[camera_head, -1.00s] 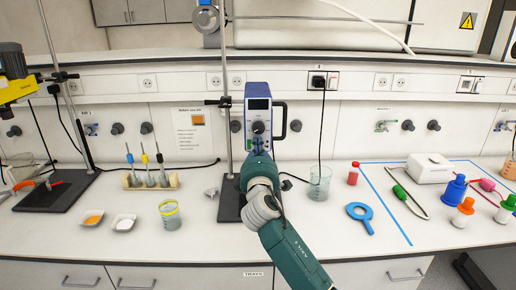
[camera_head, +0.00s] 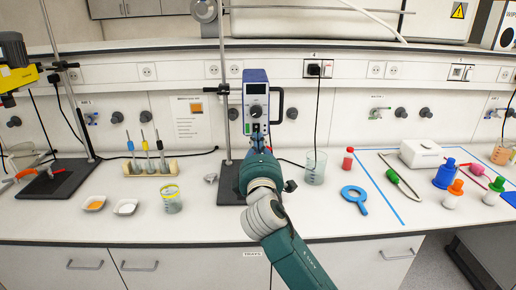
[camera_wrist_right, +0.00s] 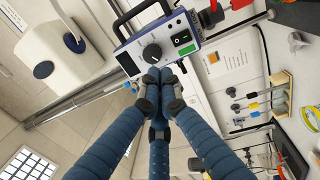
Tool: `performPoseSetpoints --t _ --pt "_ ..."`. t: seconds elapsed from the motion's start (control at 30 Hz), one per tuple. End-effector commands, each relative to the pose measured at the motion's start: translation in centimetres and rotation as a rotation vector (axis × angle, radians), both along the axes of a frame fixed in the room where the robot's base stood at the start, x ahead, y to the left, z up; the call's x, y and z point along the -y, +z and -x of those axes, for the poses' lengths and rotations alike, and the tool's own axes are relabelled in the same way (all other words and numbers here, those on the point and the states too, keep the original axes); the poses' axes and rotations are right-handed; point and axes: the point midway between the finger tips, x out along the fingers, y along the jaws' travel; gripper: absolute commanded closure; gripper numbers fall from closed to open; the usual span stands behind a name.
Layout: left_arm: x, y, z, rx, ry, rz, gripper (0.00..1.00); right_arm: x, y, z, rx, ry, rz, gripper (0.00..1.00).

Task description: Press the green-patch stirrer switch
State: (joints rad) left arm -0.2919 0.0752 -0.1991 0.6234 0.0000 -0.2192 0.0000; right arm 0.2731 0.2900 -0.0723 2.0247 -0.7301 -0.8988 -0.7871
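The stirrer (camera_head: 256,98) is a blue and white box with a display and dark round knob, clamped on a metal stand. Its green-patch switch (camera_head: 256,127) sits low on the front, below the knob; in the right wrist view the green patch (camera_wrist_right: 186,49) is clear beside the knob. My right gripper (camera_head: 258,142) is just below and in front of the panel. In the right wrist view its blue fingers (camera_wrist_right: 160,78) meet at the tips, empty, near the panel's lower edge. I cannot tell whether they touch it. My left gripper is out of view.
A beaker (camera_head: 315,167), red-capped bottle (camera_head: 347,159) and blue ring (camera_head: 354,198) stand or lie to the right. A rack with probes (camera_head: 149,165) and small dishes (camera_head: 93,203) are to the left. The bench front is mostly clear.

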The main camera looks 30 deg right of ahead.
Motion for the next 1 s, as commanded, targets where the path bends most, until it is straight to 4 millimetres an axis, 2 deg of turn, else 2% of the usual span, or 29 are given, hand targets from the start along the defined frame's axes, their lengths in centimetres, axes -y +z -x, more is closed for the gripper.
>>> performPoseSetpoints --t 0.1,0.23,0.43,0.8,0.87,0.93,1.0 --pt "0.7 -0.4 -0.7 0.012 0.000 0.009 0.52 -0.9 0.1 1.3 0.001 0.002 0.000 1.00" --pt "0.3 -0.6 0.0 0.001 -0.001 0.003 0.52 -1.2 0.2 1.9 -0.001 0.000 0.000 1.00" --pt "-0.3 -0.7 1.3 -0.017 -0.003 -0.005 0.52 -1.2 0.3 2.0 -0.001 0.000 0.000 1.00" --pt "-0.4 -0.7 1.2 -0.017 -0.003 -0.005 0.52 -1.2 0.2 2.0 -0.002 0.000 -0.001 1.00" --pt "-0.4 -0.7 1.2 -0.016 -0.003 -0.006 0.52 -1.3 -0.4 2.1 -0.009 0.004 -0.016 1.00" --pt "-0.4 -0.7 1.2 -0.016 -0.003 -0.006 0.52 -1.7 -2.1 2.5 -0.028 0.014 -0.066 1.00" --pt "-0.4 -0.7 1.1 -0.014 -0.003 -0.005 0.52 -2.3 -5.3 3.3 -0.065 0.027 -0.157 1.00"
